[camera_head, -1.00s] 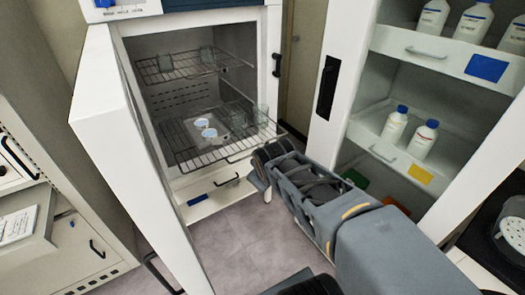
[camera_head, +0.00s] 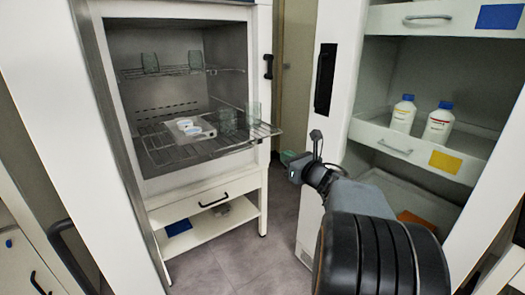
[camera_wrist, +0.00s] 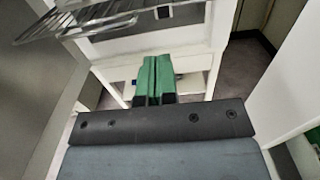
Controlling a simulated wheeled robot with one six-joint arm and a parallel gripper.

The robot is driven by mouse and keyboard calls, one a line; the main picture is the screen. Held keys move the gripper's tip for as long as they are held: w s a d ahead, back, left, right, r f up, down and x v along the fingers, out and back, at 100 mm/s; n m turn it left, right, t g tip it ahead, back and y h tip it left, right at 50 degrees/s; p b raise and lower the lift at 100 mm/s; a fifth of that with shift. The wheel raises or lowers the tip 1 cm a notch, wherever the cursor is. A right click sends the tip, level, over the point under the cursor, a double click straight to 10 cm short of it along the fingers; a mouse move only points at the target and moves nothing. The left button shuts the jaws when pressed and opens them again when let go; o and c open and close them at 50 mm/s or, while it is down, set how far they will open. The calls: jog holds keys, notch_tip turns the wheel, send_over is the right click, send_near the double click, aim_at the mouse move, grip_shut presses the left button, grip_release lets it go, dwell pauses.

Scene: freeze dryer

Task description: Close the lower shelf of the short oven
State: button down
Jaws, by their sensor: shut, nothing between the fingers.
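The short oven (camera_head: 265,105) is a white cabinet with its door (camera_head: 112,130) swung open to the left. Its lower wire shelf (camera_head: 215,149) sticks out past the front opening. It bears a small tray with pale dishes (camera_head: 188,127) and clear glass beakers (camera_head: 228,118). The upper wire shelf (camera_head: 185,71) sits inside. My gripper (camera_head: 288,157) is right of the oven, apart from the shelf. In the wrist view its green fingers (camera_wrist: 153,80) are shut and empty, and the wire shelf (camera_wrist: 85,20) shows at the upper left.
A white cabinet stands at the right, with drawer-like shelves (camera_head: 415,145) holding white bottles (camera_head: 438,124). Below the oven is a drawer (camera_head: 195,198) over an open ledge. Grey floor (camera_head: 265,225) lies clear between oven and cabinet.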

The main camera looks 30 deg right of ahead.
aim_at(258, 141)
jog(key=w, duration=0.4)
jog(key=w+a, duration=0.1)
jog(key=w, duration=0.3)
jog(key=w+b, duration=0.1)
jog(key=w, duration=0.4)
jog(key=shift+a, duration=0.3)
